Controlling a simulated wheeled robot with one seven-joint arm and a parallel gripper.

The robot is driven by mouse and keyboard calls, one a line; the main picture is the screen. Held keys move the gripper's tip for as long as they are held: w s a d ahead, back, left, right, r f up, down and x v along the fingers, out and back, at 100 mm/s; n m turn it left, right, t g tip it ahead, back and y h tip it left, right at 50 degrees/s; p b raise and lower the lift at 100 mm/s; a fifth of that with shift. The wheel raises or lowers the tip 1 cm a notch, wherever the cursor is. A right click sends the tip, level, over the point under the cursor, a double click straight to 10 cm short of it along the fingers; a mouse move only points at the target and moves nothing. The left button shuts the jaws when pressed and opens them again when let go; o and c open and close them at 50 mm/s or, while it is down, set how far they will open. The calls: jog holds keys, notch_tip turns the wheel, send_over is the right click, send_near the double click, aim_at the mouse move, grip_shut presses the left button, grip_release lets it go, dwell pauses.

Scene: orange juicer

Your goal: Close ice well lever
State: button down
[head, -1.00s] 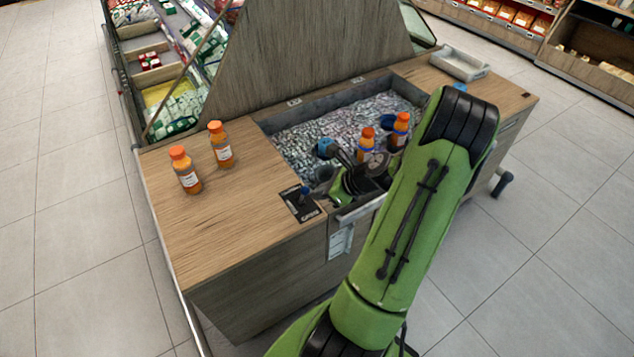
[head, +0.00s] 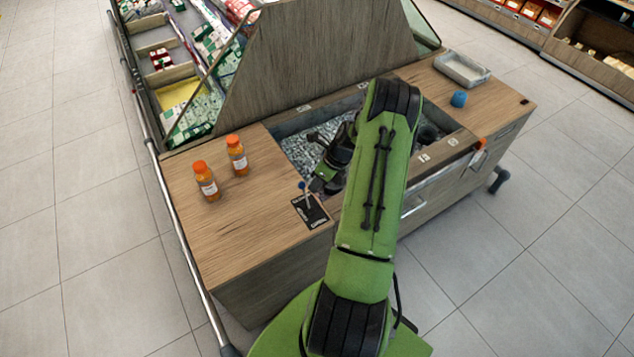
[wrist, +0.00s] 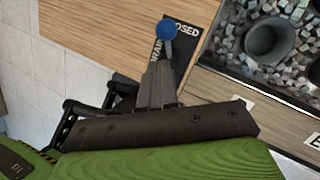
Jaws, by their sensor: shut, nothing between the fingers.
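The ice well lever has a blue ball knob (head: 302,185) on a short stem. It rises from a black label plate (head: 311,212) on the wooden counter, left of the ice well (head: 303,157). In the wrist view the blue knob (wrist: 167,36) stands just beyond my fingertips, and the plate (wrist: 180,58) shows the words "DRAIN" and "CLOSED". My gripper (wrist: 158,72) is shut and empty, pointing at the lever. In the head view my gripper (head: 314,186) is close beside the knob. Whether it touches the stem cannot be told.
Two orange juice bottles (head: 237,155) (head: 206,181) stand on the left counter. A dark grey cup (wrist: 270,40) sits in the ice. My arm hides part of the well. A grey tray (head: 462,68) and a blue cup (head: 459,98) are on the right counter.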

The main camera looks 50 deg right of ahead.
jog(key=shift+r+p, duration=0.65)
jog(key=shift+r, duration=0.15)
jog(key=d+p+v, duration=0.1)
jog(key=p+v, duration=0.2)
jog(key=v, duration=1)
jog(key=shift+w, duration=0.25)
